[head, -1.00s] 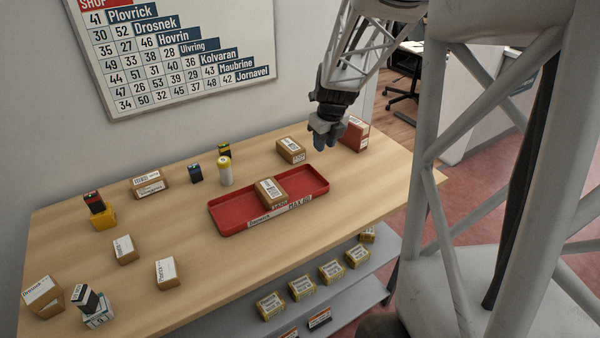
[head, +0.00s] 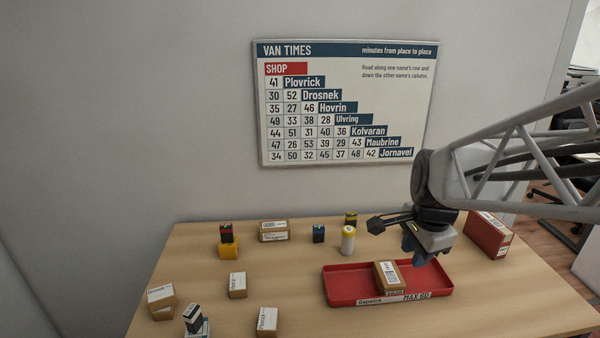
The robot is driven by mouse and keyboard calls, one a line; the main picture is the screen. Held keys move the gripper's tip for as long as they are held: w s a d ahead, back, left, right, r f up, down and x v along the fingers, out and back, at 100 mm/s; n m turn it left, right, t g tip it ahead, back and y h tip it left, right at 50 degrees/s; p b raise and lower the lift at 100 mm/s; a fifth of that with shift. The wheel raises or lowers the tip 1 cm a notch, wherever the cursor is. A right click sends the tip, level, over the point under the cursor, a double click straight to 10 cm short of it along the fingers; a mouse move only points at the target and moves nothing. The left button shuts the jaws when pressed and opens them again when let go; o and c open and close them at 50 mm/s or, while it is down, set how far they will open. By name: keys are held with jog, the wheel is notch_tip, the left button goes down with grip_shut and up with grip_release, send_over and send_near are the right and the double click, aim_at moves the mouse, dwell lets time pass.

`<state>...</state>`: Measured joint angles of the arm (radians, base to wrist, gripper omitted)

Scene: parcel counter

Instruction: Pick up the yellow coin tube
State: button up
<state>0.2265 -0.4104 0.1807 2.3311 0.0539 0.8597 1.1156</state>
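The yellow coin tube (head: 348,242) stands upright on the counter, behind the red tray. It is a pale cylinder with a yellow top. My gripper (head: 411,250) hangs to the right of the tube, apart from it, in front of the tray's back area in the picture. Its fingers are small and seen at an angle, so I cannot tell whether they are open. I see nothing held in it.
The red tray (head: 340,289) holds a brown parcel (head: 387,276). A red box (head: 487,235) is at the right.

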jog(key=s+a+r+n, duration=0.1)
jog(key=s+a+n, duration=0.7)
jog(key=s+n, duration=0.4)
jog(key=shift+s+a+r+n, duration=0.15)
jog(key=shift+s+a+n, duration=0.15)
jog(key=shift+n, duration=1.5)
jog(key=shift+o, duration=0.4)
jog(key=o, duration=0.7)
jog(key=shift+o, duration=0.2)
jog(key=shift+w, duration=0.1)
